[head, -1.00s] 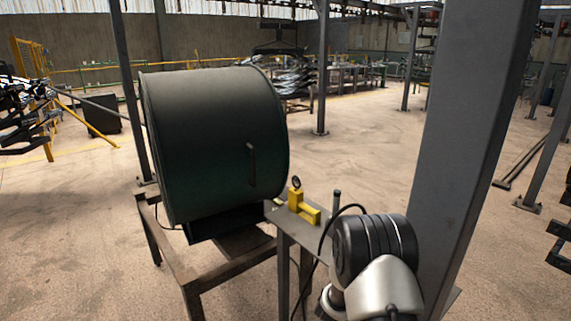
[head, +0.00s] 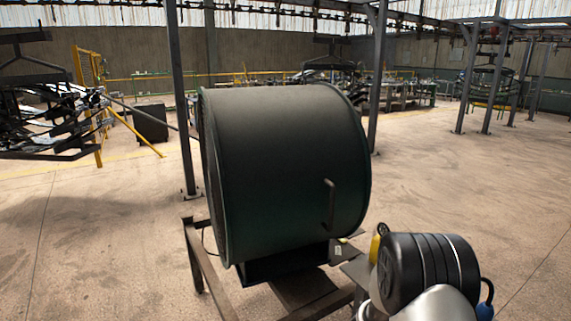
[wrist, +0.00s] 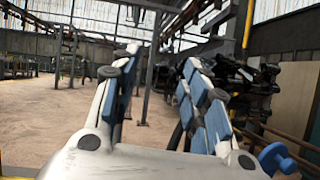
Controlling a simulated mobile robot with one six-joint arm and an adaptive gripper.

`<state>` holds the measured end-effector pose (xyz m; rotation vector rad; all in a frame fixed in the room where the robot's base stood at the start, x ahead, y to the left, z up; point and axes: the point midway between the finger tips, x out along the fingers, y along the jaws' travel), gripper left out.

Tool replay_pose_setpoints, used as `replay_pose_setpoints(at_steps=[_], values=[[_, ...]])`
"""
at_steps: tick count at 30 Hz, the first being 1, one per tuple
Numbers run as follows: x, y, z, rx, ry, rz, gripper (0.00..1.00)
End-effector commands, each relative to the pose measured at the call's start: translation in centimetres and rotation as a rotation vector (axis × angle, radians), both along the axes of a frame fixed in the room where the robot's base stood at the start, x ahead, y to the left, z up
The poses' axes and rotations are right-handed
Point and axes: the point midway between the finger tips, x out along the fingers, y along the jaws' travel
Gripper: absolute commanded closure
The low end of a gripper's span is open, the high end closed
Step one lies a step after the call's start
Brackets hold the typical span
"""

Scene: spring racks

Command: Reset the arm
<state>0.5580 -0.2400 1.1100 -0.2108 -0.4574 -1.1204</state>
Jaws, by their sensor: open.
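My gripper (wrist: 160,95) shows in the wrist view with its two blue-padded fingers spread apart. Nothing is between them, and they point out over the open hall. In the head view my arm is at the lower right, with a dark rounded joint and a pale link; the gripper fingers do not show there. A yellow object (head: 377,243) stands just left of the arm joint and is mostly hidden by it.
A large dark green drum (head: 285,175) on a rusty metal frame (head: 196,262) stands close to the arm's left. Steel posts (head: 182,110) rise around it. Racks of dark parts (head: 50,120) are at the left. The floor at the right is open.

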Motion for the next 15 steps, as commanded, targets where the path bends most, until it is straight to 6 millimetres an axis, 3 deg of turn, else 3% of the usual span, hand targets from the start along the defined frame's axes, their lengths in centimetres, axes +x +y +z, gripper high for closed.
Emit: replay_pose_setpoints(at_steps=[8, 11, 15], values=[[-6.3, -2.5, 4.2, 0.199, -0.121, -0.188, 0.58], [-9.8, -3.1, 5.3, 0.31, -0.191, -0.271, 0.58], [-16.3, -2.9, 5.9, 0.543, -0.337, -0.405, 0.58]])
